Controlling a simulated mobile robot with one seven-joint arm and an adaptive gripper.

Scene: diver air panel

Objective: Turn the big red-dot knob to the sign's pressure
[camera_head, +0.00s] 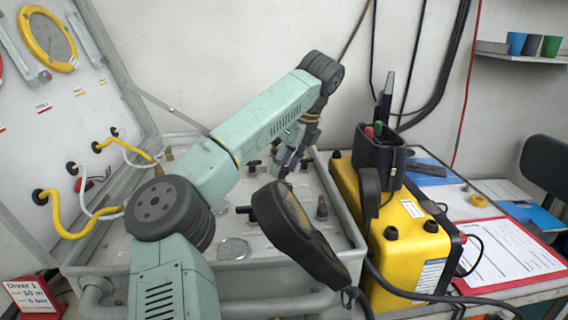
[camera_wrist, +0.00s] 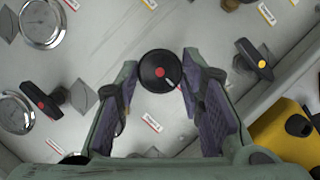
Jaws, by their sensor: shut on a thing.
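The big round black knob (camera_wrist: 160,72) with a small red dot and a pale pointer mark stands between my fingertips in the wrist view. My gripper (camera_wrist: 160,88) is shut on it, one finger on each side. In the head view my gripper (camera_head: 291,160) reaches down to the panel (camera_head: 345,232), and the arm and gripper hide the knob. The sign (camera_head: 33,296) at the lower left reads "Diver 1" and "10 m", with a line below that looks like "6 bar". The yellow-rimmed gauge (camera_head: 48,40) is on the lid; its reading is too small to tell.
A red-dot lever handle (camera_wrist: 42,103) and a yellow-dot lever handle (camera_wrist: 262,64) flank the knob. Small round gauges (camera_wrist: 45,22) are at left. A yellow case (camera_head: 405,235) is close on the right.

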